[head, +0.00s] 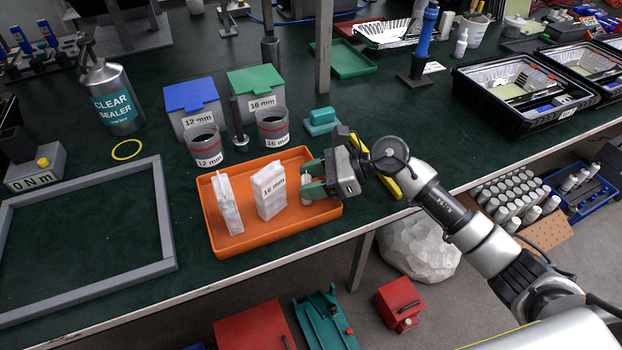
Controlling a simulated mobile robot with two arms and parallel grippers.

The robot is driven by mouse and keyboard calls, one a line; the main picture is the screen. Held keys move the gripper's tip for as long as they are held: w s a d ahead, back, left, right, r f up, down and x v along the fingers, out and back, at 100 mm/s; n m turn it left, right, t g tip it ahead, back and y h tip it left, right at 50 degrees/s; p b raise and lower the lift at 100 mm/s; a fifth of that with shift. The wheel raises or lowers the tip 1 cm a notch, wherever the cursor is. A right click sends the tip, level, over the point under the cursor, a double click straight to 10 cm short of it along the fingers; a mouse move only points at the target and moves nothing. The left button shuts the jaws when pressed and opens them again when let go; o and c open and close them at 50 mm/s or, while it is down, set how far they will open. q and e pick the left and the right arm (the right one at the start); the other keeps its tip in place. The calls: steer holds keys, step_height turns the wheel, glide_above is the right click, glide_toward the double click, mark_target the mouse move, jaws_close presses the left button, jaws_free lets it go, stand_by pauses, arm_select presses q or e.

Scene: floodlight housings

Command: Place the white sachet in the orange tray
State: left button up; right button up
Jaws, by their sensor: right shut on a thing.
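The orange tray (278,234) lies on the dark green bench top near its front edge. Two upright white packets stand in it: a plain one (230,207) on the left and one with a "16 mm" label (269,192) in the middle. My right gripper (306,180) reaches in from the right over the tray's right end. Its green fingers are shut on a small white thing, apparently the white sachet (306,184), mostly hidden between them. Whether the sachet touches the tray floor I cannot tell. My left gripper is not in view.
Behind the tray stand grey cups (206,146) and (272,128), lidded bins (193,103) and a teal block (322,121). A grey frame (165,215) lies left, a yellow tool (385,175) right. Black trays (520,90) stand at far right.

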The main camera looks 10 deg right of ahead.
steer(key=o, duration=0.9)
steer(key=shift+c, duration=0.2)
steer(key=shift+r, duration=0.15)
steer(key=shift+d+r, duration=0.1)
steer(key=shift+d, duration=0.25)
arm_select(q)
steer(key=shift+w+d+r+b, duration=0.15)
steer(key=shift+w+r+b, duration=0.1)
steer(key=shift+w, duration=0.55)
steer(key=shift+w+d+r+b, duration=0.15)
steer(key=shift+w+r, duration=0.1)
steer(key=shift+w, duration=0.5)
arm_select(e)
steer(key=shift+v, duration=5.65)
